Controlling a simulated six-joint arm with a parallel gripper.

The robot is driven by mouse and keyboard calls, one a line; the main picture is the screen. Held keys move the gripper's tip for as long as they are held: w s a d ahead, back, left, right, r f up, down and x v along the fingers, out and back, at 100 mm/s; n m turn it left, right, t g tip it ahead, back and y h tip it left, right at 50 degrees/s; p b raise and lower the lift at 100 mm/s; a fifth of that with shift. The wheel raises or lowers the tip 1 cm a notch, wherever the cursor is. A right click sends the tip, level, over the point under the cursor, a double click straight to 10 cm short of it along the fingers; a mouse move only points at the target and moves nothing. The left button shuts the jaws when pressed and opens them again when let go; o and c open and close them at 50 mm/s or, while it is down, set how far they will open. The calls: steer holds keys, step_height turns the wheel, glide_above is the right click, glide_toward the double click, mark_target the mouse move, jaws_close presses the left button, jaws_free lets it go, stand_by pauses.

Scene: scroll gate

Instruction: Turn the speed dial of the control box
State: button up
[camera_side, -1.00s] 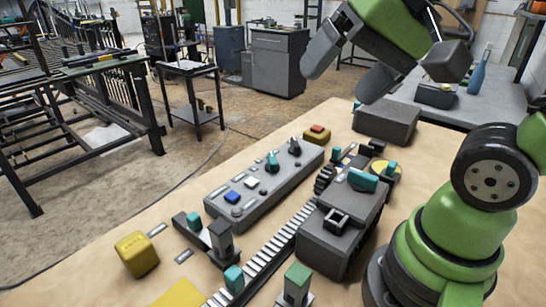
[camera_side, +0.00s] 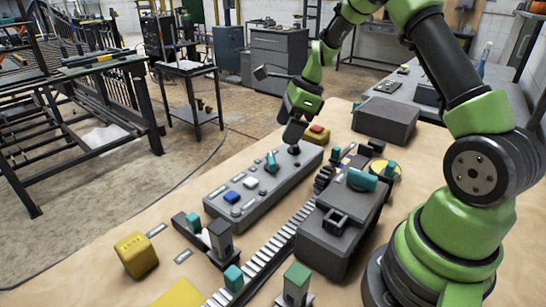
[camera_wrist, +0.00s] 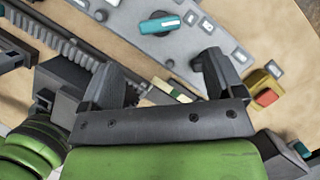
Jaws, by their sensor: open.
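The long grey control box (camera_side: 255,187) lies on the bench in the side view. It carries a teal dial (camera_side: 271,161), a blue button (camera_side: 232,197) and a white button (camera_side: 251,183). A second, dark knob at its far end is largely hidden by my gripper (camera_side: 292,138), which points down there. In the wrist view, the teal dial (camera_wrist: 160,23) sits on the box's pale panel (camera_wrist: 205,38), beyond my gripper (camera_wrist: 160,65). The two fingers are spread apart with nothing seen between them. I cannot tell whether they touch the box, or which knob is the speed dial.
A yellow box with a red button (camera_side: 317,131) stands close behind the control box; it shows in the wrist view (camera_wrist: 265,95). A toothed rack (camera_side: 277,247) and a dark grey housing (camera_side: 340,232) lie to the right. A yellow block (camera_side: 136,254) stands front left.

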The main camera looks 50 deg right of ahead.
mark_target(273, 157)
steer(key=x, duration=0.9)
steer(key=shift+a, duration=0.1)
steer(key=shift+c, duration=0.2)
steer(key=c, duration=0.9)
